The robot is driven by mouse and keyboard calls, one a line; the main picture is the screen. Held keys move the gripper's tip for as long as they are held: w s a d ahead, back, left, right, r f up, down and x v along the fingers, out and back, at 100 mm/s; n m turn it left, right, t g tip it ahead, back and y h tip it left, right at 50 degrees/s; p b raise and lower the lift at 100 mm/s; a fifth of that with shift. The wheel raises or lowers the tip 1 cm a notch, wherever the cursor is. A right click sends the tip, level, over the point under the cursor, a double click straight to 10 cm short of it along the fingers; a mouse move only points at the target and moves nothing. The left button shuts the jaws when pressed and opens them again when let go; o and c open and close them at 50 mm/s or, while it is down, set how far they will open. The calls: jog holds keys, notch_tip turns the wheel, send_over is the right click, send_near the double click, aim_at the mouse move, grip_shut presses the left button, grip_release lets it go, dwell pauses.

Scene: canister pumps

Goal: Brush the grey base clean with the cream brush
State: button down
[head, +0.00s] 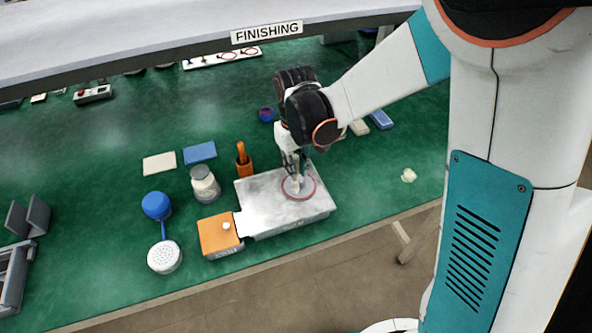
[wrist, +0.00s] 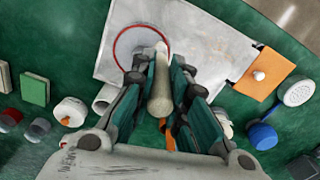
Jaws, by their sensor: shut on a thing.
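The grey base (head: 262,212) is a light grey slab lying flat near the front edge of the green table. Its top shows paler, cloudy patches. It also shows in the wrist view (wrist: 205,50). My gripper (head: 293,165) points down over the right part of the base. In the wrist view my gripper (wrist: 160,76) is shut on a cream, rod-like handle (wrist: 160,103), which looks like the cream brush. Its lower end is at a red-rimmed ring (head: 299,196) on the base. I cannot tell whether bristles touch the surface.
An orange block (head: 219,235) with a white knob adjoins the base's left side. A jar (head: 205,185), an orange holder (head: 243,166) and a blue-and-white shower-like piece (head: 164,257) stand nearby. A pale lump (head: 408,175) lies right on otherwise clear table. A FINISHING shelf (head: 160,35) overhangs the back.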

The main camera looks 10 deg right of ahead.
aim_at(296, 156)
notch_tip(296, 156, up, 6)
jog(key=p, duration=0.3)
jog(key=shift+s+d, duration=0.1)
jog(key=shift+f, duration=0.1)
